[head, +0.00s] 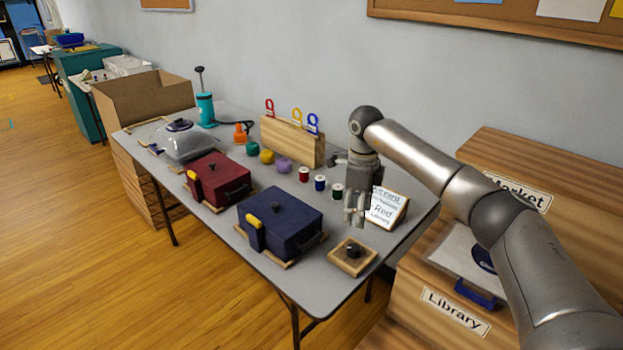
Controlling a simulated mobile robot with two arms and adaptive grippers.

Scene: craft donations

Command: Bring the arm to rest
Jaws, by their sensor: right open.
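My right arm comes in from the right, over the right end of the grey table (190,225). Its gripper (354,212) points down, open and empty. Whether the fingertips touch anything is hard to tell. My left gripper is not in view.
A navy box (285,228) and a red box (220,178) stand along the table's front. Thread spools (320,183), a wooden rack (290,142), and yarn balls (267,157) are behind. A Library crate (430,310) stands at right. Floor at left is clear.

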